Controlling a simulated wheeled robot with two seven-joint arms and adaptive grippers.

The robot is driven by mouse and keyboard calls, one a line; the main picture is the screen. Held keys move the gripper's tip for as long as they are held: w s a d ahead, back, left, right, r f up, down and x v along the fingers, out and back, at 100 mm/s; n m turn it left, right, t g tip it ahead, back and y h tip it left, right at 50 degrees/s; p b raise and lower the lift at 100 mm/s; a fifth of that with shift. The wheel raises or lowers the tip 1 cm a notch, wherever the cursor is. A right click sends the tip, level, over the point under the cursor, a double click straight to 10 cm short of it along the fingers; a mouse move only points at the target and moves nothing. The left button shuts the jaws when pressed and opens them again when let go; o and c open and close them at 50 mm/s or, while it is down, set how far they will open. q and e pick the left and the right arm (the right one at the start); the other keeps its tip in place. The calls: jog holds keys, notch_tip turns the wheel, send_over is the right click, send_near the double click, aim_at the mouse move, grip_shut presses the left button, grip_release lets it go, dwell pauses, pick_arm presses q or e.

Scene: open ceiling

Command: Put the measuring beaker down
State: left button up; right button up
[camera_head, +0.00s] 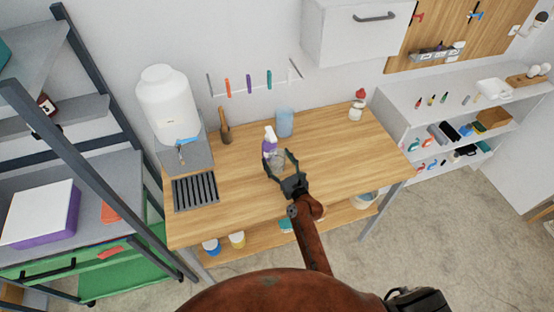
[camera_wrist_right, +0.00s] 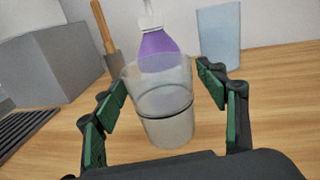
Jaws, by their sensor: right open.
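The measuring beaker (camera_wrist_right: 163,128) is a clear, greyish cup standing upright on the wooden tabletop. In the head view the beaker (camera_head: 277,160) is small and partly hidden by my right gripper (camera_head: 282,166). In the wrist view, my right gripper (camera_wrist_right: 165,95) is open, with a green-padded finger on each side of the beaker. A gap shows between the right finger and the beaker; the left finger comes close to it, and I cannot tell if it touches. My left gripper is not in view.
A purple spray bottle (camera_head: 269,139) stands right behind the beaker, and a blue cup (camera_head: 285,122) behind to the right. A white jug (camera_head: 166,100), a black drain grid (camera_head: 194,191) and a wooden-handled tool (camera_head: 225,127) are left.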

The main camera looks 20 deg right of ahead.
jog(key=shift+r, duration=0.15)
jog(key=s, duration=0.4)
jog(key=s+d, duration=0.1)
jog(key=s, duration=0.3)
jog(key=s+d, duration=0.1)
jog(key=s, duration=0.2)
jog(key=shift+s+d, duration=0.15)
jog(key=shift+s, duration=0.25)
dwell(0.7)
